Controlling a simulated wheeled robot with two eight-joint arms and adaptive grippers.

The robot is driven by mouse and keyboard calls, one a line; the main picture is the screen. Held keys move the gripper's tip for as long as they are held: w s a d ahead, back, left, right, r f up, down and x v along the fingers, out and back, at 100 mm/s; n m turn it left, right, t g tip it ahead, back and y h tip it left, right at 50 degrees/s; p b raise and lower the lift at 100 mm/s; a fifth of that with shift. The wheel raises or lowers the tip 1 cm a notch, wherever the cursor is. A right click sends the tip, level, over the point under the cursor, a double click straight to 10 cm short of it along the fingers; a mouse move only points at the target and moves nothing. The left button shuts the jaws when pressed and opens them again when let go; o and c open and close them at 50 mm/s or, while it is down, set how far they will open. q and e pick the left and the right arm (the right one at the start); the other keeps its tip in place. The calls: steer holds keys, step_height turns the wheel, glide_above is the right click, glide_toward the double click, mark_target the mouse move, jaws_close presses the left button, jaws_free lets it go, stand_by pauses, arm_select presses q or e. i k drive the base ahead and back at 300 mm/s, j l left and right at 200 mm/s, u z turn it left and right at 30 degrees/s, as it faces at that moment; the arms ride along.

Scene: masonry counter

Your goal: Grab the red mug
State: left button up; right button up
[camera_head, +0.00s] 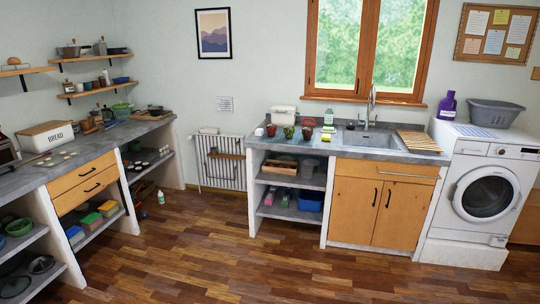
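Several small red and dark items stand in a row on the sink counter (345,146), left of the sink. One reddish item (271,130) is at the left of the row, and a darker one with some red (306,133) is farther right. They are too small for me to tell which, if any, is the red mug. Neither of my grippers is in view.
The counter also holds a white container (283,115), a green-and-white bottle (328,117), a tap (371,105) and a wooden drying rack (418,141). A washing machine (487,190) stands at the right. A second counter (100,143) runs along the left. The wooden floor (240,265) between is clear.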

mark_target(271, 129)
steer(key=i, duration=2.55)
